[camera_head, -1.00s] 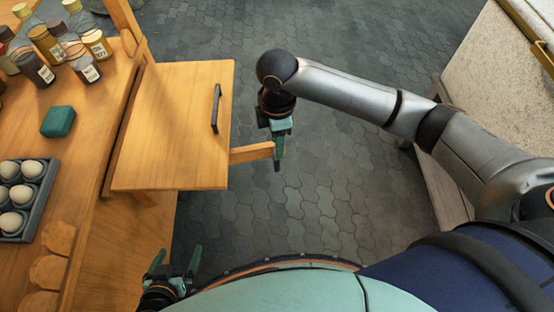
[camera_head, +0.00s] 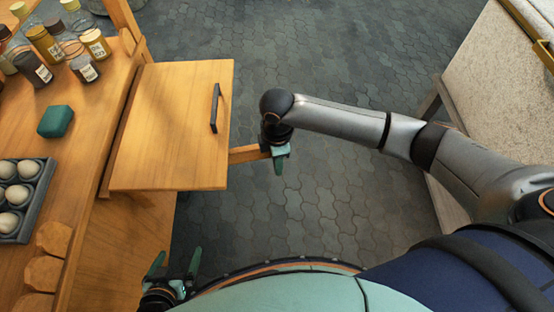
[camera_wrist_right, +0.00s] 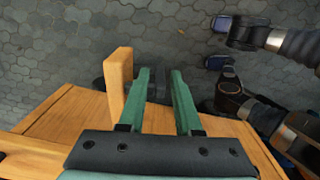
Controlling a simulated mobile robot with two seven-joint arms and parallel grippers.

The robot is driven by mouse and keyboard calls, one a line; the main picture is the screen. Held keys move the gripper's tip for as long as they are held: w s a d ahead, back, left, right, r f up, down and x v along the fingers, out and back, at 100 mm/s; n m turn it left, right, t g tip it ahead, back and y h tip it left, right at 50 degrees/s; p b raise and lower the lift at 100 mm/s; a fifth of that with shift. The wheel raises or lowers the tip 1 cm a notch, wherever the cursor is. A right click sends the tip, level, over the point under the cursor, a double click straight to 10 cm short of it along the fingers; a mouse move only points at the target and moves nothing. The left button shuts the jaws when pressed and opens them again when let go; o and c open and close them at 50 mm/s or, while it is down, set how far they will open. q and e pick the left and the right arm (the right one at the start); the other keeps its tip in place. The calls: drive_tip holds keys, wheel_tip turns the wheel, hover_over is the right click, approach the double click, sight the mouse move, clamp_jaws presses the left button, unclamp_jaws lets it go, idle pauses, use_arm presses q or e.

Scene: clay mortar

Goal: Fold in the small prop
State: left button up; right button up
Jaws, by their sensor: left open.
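The small prop is a wooden bar (camera_head: 244,154) jutting right from under the flat wooden leaf (camera_head: 165,130). Its outer end is hidden behind my right gripper (camera_head: 279,163) in the head view. In the right wrist view the prop (camera_wrist_right: 118,85) stands just left of the left finger, outside the jaws. My right gripper (camera_wrist_right: 161,100) is open, with an empty gap between its green fingers. I cannot tell whether the finger touches the prop. My left gripper (camera_head: 175,262) is open and empty, low in the head view near the table.
A dark handle (camera_head: 215,108) sits on the leaf. The table at left holds several bottles (camera_head: 83,68), a green block (camera_head: 56,121) and an egg tray (camera_head: 44,190). A pale counter (camera_head: 500,85) stands at right. The paved floor (camera_head: 330,210) between is clear.

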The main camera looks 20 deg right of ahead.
clamp_jaws()
idle(1.1)
